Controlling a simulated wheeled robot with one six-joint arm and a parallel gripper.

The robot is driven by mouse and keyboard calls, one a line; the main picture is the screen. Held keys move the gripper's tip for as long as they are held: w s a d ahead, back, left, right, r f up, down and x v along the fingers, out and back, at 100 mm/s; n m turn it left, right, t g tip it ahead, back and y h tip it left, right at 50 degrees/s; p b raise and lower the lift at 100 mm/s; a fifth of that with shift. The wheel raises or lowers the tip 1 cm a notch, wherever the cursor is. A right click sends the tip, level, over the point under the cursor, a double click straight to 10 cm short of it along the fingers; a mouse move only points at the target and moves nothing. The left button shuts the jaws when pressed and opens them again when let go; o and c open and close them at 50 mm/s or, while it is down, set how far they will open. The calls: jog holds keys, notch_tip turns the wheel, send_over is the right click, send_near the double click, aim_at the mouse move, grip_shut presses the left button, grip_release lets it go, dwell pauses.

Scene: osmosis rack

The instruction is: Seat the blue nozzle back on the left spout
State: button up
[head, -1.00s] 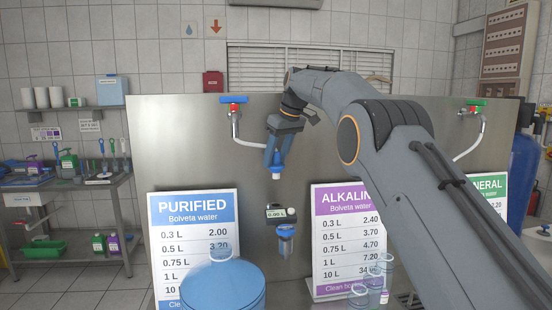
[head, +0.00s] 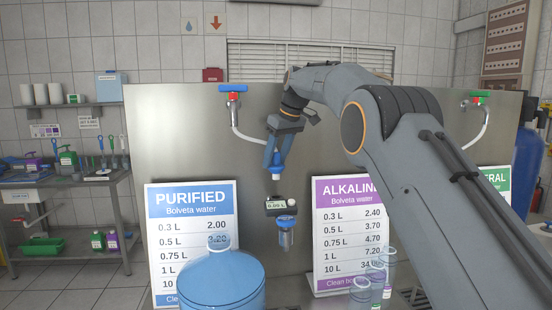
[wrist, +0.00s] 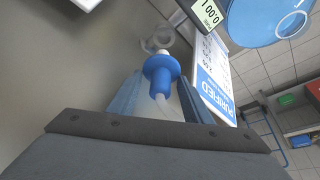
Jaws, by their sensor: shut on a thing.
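My gripper (head: 277,158) points down in front of the steel panel (head: 330,125), its fingers on either side of the blue nozzle (head: 276,164). The nozzle also shows in the wrist view (wrist: 161,68), with a blue collar and a pale tip. The left spout has a blue-handled tap (head: 232,89) and a pale hose (head: 240,135) that curves down and right to my gripper. In the wrist view a pale tube (wrist: 152,104) lies behind the nozzle, between the fingers. Whether nozzle and spout end are joined, I cannot tell.
Below my gripper are a small display (head: 276,206) and a blue-topped clear fitting (head: 286,230). A big blue bottle (head: 222,280) stands in front of the PURIFIED sign (head: 190,200). Clear bottles (head: 376,275) stand by the ALKALINE sign (head: 345,200).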

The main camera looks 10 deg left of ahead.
aim_at(276, 179)
jog(key=shift+f+b, duration=2)
jog(key=shift+f, duration=0.3)
jog(key=shift+f, duration=0.45)
jog(key=shift+f+b, duration=0.7)
jog(key=shift+f, duration=0.25)
jog(key=shift+f, duration=0.1)
jog(key=shift+f, duration=0.35)
jog(key=o, duration=1.9)
